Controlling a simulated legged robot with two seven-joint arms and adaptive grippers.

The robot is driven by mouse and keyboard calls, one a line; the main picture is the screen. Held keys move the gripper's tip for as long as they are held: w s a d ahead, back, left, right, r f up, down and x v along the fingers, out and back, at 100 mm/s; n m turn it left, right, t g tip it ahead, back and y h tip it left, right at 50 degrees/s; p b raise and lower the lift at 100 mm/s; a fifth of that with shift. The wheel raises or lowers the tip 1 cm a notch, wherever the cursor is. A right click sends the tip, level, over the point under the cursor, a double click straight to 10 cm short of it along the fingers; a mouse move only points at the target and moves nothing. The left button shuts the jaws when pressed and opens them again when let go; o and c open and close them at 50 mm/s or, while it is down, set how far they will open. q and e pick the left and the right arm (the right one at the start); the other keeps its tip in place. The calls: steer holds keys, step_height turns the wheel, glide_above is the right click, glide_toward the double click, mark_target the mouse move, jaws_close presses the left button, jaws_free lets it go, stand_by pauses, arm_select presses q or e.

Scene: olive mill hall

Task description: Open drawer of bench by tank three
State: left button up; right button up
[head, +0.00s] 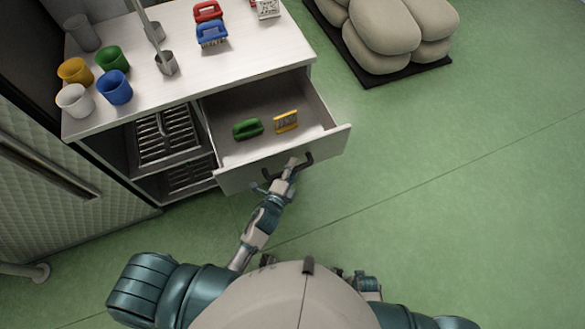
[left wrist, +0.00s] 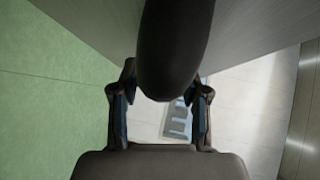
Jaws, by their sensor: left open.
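The white bench (head: 190,70) stands at the upper left in the head view. Its drawer (head: 235,177) is pulled well out, so its inside shows. A green-handled brush (head: 247,128) and a yellow brush (head: 286,121) lie in it. The dark drawer handle (head: 308,159) is on the front panel. My left gripper (head: 289,166) is open at the handle. In the left wrist view the dark handle (left wrist: 175,50) reaches down between the open fingers (left wrist: 160,108); contact cannot be told. My right gripper is not in view.
Several cups (head: 114,87), metal ladles (head: 166,63) and red and blue brushes (head: 211,33) stand on the bench top. Racks (head: 165,140) fill the open shelves below. Stacked sacks (head: 385,25) lie on a dark pallet at the back. Green floor (head: 440,180) is clear at right.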

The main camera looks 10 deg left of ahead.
arm_select(q)
steer(key=v, duration=1.2)
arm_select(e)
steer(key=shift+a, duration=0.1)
arm_select(q)
steer(key=shift+f, duration=0.1)
steer(key=shift+f, duration=0.1)
steer(key=s+a+f+n+g+y, duration=0.1)
steer(key=s+a+f+n+g, duration=0.15)
steer(key=f, duration=0.55)
steer(key=s+a+f+n+g+y, duration=0.1)
steer(key=a+f+n+g, duration=0.2)
steer(key=f, duration=0.4)
steer(key=s+a+f+n+g+y, duration=0.15)
steer(key=f+n, duration=0.25)
steer(key=f, duration=0.4)
steer(key=s+a+f+n+g, duration=0.2)
steer(key=s+f+n+g, duration=0.5)
steer(key=s+f, duration=0.4)
steer(key=shift+s+a+f+p, duration=0.3)
steer(key=shift+s+f+p, duration=0.05)
steer(key=shift+s, duration=0.55)
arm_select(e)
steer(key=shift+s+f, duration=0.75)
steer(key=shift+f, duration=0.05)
